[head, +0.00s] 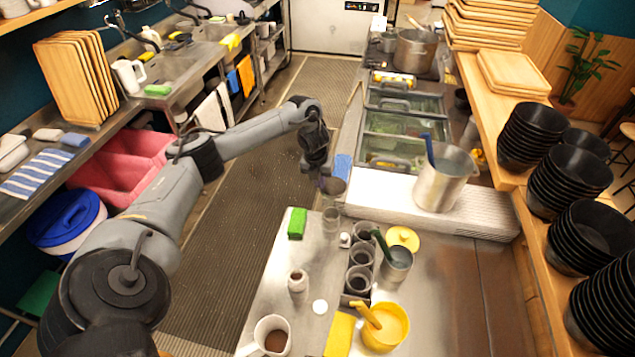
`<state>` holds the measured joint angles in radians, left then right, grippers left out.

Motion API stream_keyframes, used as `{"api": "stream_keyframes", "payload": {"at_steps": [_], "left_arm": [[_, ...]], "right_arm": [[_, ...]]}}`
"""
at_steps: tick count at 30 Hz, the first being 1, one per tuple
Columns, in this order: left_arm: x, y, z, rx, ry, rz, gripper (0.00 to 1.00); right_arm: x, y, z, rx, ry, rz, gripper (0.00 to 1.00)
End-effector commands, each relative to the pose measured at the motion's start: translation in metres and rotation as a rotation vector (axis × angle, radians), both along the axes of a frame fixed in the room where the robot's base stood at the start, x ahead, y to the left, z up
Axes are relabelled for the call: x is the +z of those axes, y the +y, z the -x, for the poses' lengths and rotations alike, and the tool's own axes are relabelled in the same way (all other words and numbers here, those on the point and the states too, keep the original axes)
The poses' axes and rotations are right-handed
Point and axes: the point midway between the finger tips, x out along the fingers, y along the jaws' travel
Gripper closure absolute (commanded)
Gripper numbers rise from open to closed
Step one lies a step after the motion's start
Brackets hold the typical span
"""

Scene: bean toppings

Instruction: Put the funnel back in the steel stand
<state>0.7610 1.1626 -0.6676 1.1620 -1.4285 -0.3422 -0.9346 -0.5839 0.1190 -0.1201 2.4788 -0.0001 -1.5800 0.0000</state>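My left gripper (320,172) reaches in from the left and points down over the far left part of the steel counter. It appears shut on the funnel (335,186), a small dark greyish cup shape at its fingertips. The funnel seems to hang above the counter, apart from the stand. A small upright see-through grey holder, which looks like the steel stand (331,214), is on the counter just below the funnel in the picture. The fingertips are small and partly hidden. My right gripper is not in view.
A green sponge (297,222) lies left of the stand. Right of it are a rack of dark cups (358,281), a steel cup (397,266) and a yellow bowl (386,328). A large steel pot (445,180) stands on the white ledge (380,196).

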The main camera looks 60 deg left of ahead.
Motion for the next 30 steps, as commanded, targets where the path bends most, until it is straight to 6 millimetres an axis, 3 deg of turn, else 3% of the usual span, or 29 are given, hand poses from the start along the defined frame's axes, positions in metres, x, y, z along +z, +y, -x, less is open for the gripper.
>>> {"api": "stream_keyframes", "payload": {"at_steps": [18, 30], "left_arm": [[-0.040, -0.001, 0.000, -0.002, -0.011, -0.005, 1.00], [-0.044, -0.001, 0.000, -0.002, -0.011, -0.005, 1.00]], "right_arm": [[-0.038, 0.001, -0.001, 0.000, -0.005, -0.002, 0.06], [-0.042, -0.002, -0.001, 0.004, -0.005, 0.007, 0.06]]}}
